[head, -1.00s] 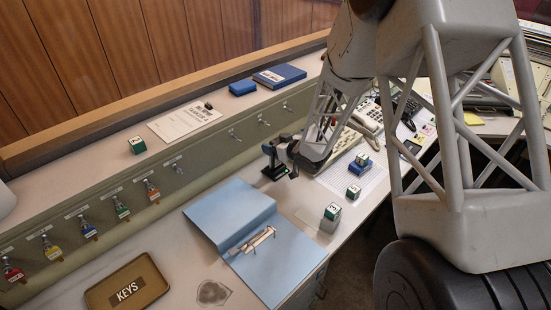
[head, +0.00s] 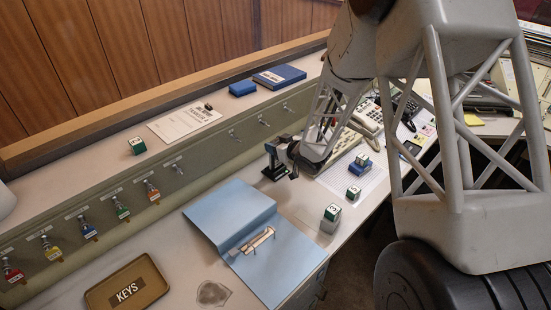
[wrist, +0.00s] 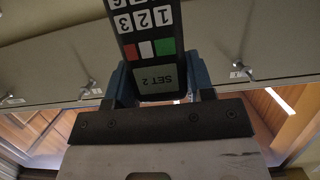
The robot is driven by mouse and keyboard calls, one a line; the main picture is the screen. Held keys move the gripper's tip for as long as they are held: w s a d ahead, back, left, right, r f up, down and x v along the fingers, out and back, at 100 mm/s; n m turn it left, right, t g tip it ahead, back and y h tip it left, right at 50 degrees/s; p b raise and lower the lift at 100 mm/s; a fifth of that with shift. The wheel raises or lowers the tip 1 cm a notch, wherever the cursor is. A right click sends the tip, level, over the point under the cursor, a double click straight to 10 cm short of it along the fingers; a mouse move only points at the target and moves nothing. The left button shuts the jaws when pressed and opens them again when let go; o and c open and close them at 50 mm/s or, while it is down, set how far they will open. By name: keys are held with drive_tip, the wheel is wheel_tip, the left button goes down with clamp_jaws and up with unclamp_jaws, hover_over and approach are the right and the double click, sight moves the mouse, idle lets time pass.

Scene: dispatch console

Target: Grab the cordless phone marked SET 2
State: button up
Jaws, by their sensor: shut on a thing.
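The cordless phone marked SET 2 (wrist: 145,45) is dark, with white number keys, red, white and green keys and a small grey screen reading SET 2. It fills the upper middle of the wrist view, upside down there. My gripper (wrist: 160,82) is shut on it, one blue-grey finger on each side near its screen end. In the head view my gripper (head: 279,152) is at the desk's middle, close to the front panel with the hooks. Dark parts show just below it; the phone's lower end and any contact with the desk cannot be made out.
A blue folder (head: 235,205) lies open left of my gripper. Numbered blocks (head: 331,213) stand to the right near the desk edge. A corded desk phone (head: 367,122) is behind my arm. Key hooks (head: 179,169) stick out from the panel. A KEYS tray (head: 127,284) lies front left.

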drive_tip(key=shift+r, duration=0.15)
drive_tip(key=shift+r, duration=0.8)
drive_tip(key=shift+s+r, duration=0.15)
drive_tip(key=shift+r, duration=0.75)
drive_tip(key=s+d+r, duration=0.1)
drive_tip(key=s+d, duration=0.3)
drive_tip(key=s, duration=1.1)
drive_tip(key=shift+r, duration=0.15)
drive_tip(key=shift+s, duration=0.1)
